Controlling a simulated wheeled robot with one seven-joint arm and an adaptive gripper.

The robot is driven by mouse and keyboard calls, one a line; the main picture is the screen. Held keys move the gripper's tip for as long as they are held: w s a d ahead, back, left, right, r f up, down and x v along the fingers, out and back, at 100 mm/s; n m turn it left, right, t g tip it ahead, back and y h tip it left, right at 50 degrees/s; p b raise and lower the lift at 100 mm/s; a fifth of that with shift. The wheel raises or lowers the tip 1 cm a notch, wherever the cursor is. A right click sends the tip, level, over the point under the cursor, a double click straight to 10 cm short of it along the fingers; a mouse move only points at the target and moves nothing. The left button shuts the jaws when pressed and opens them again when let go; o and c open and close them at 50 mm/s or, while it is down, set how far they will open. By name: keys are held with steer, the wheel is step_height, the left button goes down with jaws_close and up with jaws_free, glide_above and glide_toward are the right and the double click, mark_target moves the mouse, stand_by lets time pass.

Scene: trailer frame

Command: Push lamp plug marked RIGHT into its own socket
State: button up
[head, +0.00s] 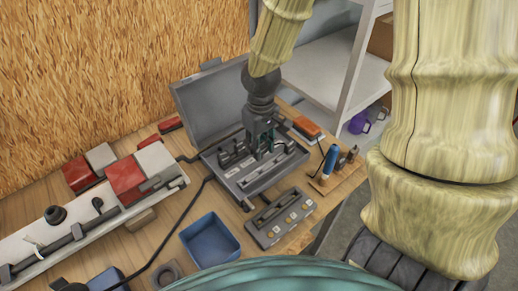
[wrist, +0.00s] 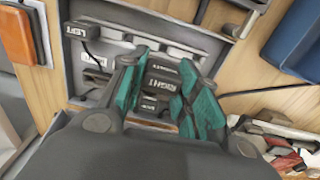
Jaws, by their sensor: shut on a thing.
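My gripper (head: 264,148) is low inside the open grey case (head: 272,180) in the head view. In the wrist view its teal fingers (wrist: 160,72) are closed around a dark plug (wrist: 167,84) with a white RIGHT label. The plug lies between the fingers; its front end and any contact with a socket are hidden. A dark piece marked LEFT (wrist: 80,31) sits at the upper left of the case in the wrist view. White labels (wrist: 94,60) mark the case near it, too small to read surely. I cannot tell which opening is the plug's own socket.
The raised case lid (head: 205,108) stands behind. A white trailer beam (head: 60,250) with red and white lamps (head: 125,178) lies left. A blue tray (head: 210,238), a grey button box (head: 281,219) and a blue-handled tool (head: 330,160) are in front and right. Dark cables cross the bench.

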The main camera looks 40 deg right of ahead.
steer(key=w+d+p, duration=0.5)
steer(key=w+d, duration=0.6)
steer(key=shift+p, duration=0.4)
stand_by(0.4)
steer(key=shift+s+f, duration=0.1)
steer(key=shift+f, duration=0.05)
steer(key=shift+f+b, duration=0.65)
steer(key=shift+f, duration=1.05)
steer(key=shift+f, duration=0.2)
steer(key=shift+f, duration=0.3)
steer(key=shift+f, duration=0.2)
steer(key=shift+f, duration=0.3)
steer(key=shift+f, duration=0.2)
